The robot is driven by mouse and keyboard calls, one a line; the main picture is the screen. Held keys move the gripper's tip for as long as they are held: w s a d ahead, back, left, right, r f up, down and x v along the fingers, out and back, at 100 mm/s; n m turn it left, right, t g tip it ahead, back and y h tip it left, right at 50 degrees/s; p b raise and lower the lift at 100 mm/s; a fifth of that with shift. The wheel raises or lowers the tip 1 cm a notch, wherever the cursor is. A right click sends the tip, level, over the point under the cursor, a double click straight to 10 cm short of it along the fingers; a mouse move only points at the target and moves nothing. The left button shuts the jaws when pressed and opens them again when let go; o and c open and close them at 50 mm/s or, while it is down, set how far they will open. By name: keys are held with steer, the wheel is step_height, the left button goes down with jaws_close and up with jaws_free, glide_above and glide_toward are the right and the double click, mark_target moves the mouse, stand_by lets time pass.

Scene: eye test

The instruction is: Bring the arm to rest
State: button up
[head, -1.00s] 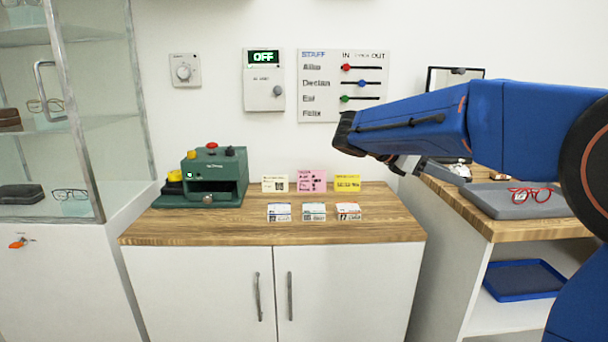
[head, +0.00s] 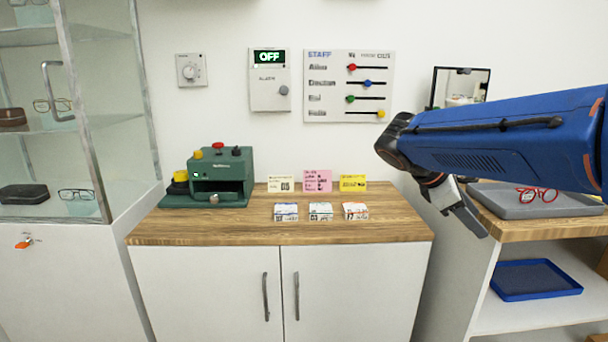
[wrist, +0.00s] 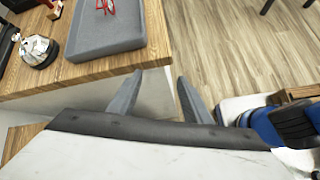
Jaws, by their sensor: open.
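My blue arm reaches in from the right in the head view. My gripper (head: 470,216) hangs at its end, pointing down and to the right, in front of the gap between the wooden-topped cabinet and the shelf unit on the right. In the wrist view my gripper (wrist: 157,96) shows two grey fingers spread apart with nothing between them. Behind the fingers lie the shelf unit's edge and the wooden floor. The fingers touch nothing that I can see.
The shelf unit's top holds a grey tray (head: 505,208) with red glasses (head: 538,194), close to my gripper. A blue tray (head: 535,280) lies below. The cabinet top (head: 240,228) bears a green machine (head: 222,172) and several small boxes and cards. A glass case stands left.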

steer(key=s+a+f+m+t+y, duration=0.2)
steer(key=s+a+f+m+y, duration=0.2)
steer(key=s+f+m, duration=0.3)
steer(key=s+a+f+m+t+y, duration=0.2)
steer(key=s+a+f+m+y, duration=0.2)
steer(key=s, duration=0.9)
step_height(320, 180, down, 6)
steer(key=m+y, duration=0.1)
steer(key=m, duration=0.2)
steer(key=shift+s+r, duration=0.2)
steer(key=shift+r, duration=0.05)
